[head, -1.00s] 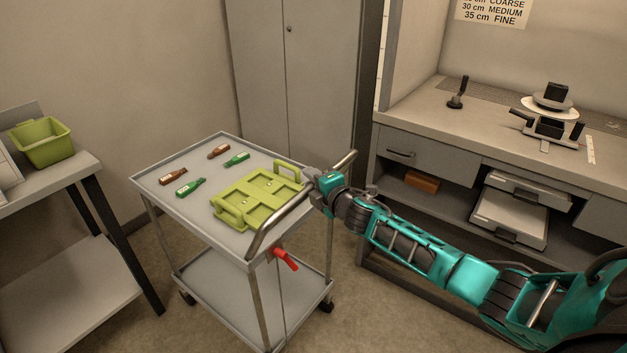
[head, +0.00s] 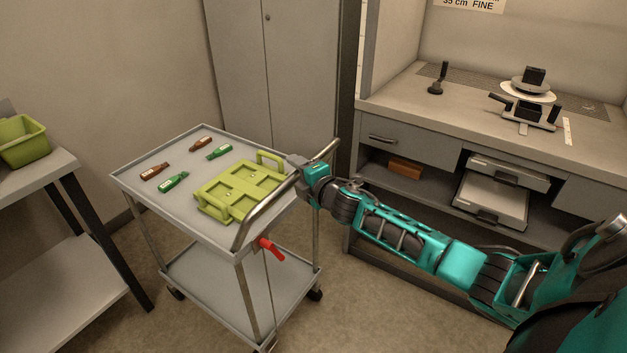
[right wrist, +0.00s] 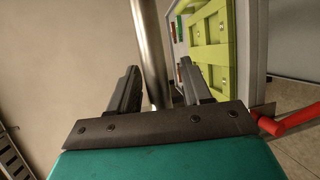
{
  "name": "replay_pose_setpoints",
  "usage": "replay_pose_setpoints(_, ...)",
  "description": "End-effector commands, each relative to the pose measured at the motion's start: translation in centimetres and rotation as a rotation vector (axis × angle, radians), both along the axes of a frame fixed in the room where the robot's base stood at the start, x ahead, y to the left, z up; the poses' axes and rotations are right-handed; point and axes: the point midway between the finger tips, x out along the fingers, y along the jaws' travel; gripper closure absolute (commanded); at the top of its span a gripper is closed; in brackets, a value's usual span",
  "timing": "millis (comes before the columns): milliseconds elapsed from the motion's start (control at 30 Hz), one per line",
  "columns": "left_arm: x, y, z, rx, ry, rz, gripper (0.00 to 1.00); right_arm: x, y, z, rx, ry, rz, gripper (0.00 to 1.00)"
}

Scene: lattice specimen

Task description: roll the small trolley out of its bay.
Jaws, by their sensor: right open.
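The small trolley (head: 150,215) is a grey two-shelf metal cart on castors, standing on the open floor between a side table and a cabinet. Its push handle (head: 258,212) is a bent metal bar along the near right side. A red lever (head: 270,249) sits below the handle. My right gripper (head: 295,165) is at the handle. In the right wrist view, its two fingers (right wrist: 156,78) are apart, with the handle bar (right wrist: 149,45) showing between them. Whether the fingers touch the bar cannot be told. My left gripper is not in view.
The trolley top carries a green tray-like frame (head: 240,190) and several small brown and green bottles (head: 173,182). A side table (head: 45,175) with a green bin (head: 22,142) stands left. A grey cabinet (head: 300,70) is behind. A workbench (head: 400,108) stands right. Floor shows in front.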

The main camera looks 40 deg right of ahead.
Motion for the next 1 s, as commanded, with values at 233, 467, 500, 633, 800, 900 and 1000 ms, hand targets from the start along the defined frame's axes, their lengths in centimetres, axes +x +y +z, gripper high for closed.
replay_pose_setpoints(233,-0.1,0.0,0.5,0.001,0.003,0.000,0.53,-4.2,0.0,0.7,-0.002,0.003,0.002,0.52)
replay_pose_setpoints(467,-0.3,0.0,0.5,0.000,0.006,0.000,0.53,-8.1,0.1,1.4,-0.001,0.002,0.002,0.52)
replay_pose_setpoints(500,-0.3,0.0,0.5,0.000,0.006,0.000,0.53,-8.7,0.1,1.5,-0.001,0.003,0.002,0.52)
replay_pose_setpoints(633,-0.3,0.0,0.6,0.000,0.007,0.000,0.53,-10.3,0.1,1.8,-0.001,0.002,0.001,0.52)
replay_pose_setpoints(800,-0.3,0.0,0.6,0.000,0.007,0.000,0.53,-11.4,0.1,2.1,-0.001,0.000,0.001,0.52)
replay_pose_setpoints(900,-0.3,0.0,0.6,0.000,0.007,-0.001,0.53,-11.7,0.1,2.2,-0.001,-0.001,0.000,0.52)
replay_pose_setpoints(1000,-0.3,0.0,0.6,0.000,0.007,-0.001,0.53,-11.7,0.1,2.2,-0.001,-0.001,0.000,0.52)
